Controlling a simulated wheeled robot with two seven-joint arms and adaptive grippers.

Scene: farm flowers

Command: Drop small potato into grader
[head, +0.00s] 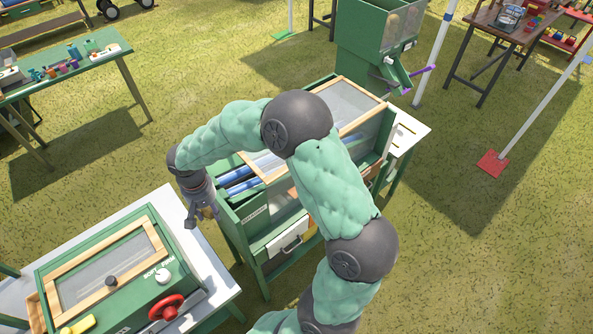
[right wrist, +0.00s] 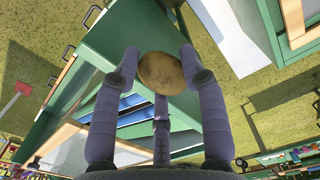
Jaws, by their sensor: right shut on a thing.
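A small brown-yellow potato (right wrist: 161,71) sits between the fingers of my right gripper (right wrist: 158,75) in the right wrist view. The gripper is shut on it. In the head view the right gripper (head: 203,212) points down at the left end of the green grader (head: 243,213), and the potato cannot be made out there. Blue rollers (head: 238,181) show inside the grader's open top. They also show past the fingers in the right wrist view (right wrist: 126,104). My right arm hides part of the grader's middle. My left gripper is not in view.
A green box machine with a wooden-framed lid (head: 110,262) and red handwheel stands on a white table (head: 211,285) at lower left. A tall green hopper (head: 362,40) stands behind the grader. A green table (head: 108,62) with small items is at upper left. Grass lies between them.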

